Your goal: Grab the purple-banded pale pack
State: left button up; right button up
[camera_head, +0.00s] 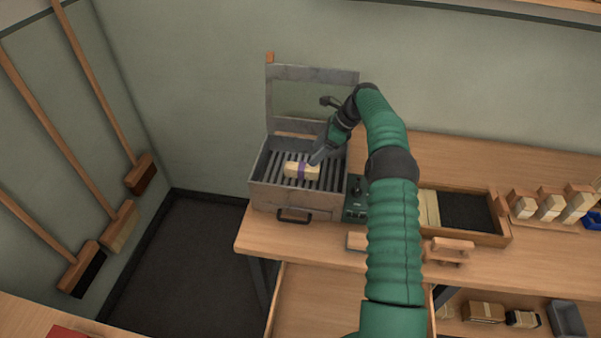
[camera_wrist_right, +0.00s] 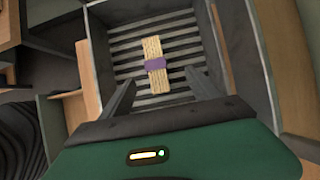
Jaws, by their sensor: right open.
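The pale pack with a purple band (camera_head: 301,170) lies on the slatted rack inside an open grey metal box (camera_head: 280,198) on the bench. In the right wrist view the pack (camera_wrist_right: 153,50) lies lengthwise ahead of my gripper, its purple band around its middle. My right gripper (camera_head: 314,160) reaches into the box at the pack's right side in the head view. My left gripper is not in view.
The box's lid (camera_head: 312,73) stands raised at the back. A small control unit (camera_head: 356,198) sits right of the box. A wooden tray with dark filling (camera_head: 468,211) and several bristle blocks (camera_head: 549,204) stand farther right. Brooms (camera_head: 140,175) lean on the left wall.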

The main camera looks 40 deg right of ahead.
aim_at(303, 166)
jog(key=x, duration=0.4)
jog(key=shift+s+d+f, duration=0.1)
jog(key=shift+d+f, duration=0.05)
jog(key=shift+f, duration=0.05)
jog(key=x, duration=0.2)
jog(key=a+x, duration=0.1)
jog(key=x, duration=0.2)
jog(key=shift+a, duration=0.1)
jog(key=shift+f+p, duration=0.2)
jog(key=shift+p, duration=0.15)
jog(key=shift+c, duration=0.5)
jog(key=c, duration=1.4)
